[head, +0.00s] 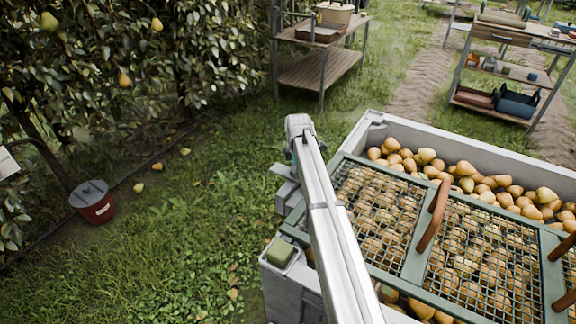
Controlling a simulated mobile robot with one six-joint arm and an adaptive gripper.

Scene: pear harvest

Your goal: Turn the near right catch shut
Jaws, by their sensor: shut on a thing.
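The big light grey bin (470,150) stands at the right, filled with yellow-brown pears (480,183). A green-framed wire mesh lid (415,262) lies over most of it, leaving a strip of pears open along the far side. A curved brown handle (433,215) stands up on the lid's middle bar. More curved brown parts (563,247) show at the right picture edge, cut off. I cannot make out the near right catch. My arm crosses the bin's left end and hides part of the lid and rim. My gripper does not show.
A green block (281,252) sits in a holder at the bin's near left corner. A dark red bucket (93,202) stands on the grass at left, beside leafy pear trees. A wooden shelf table (322,66) and another rack (505,65) stand behind. Open grass lies left of the bin.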

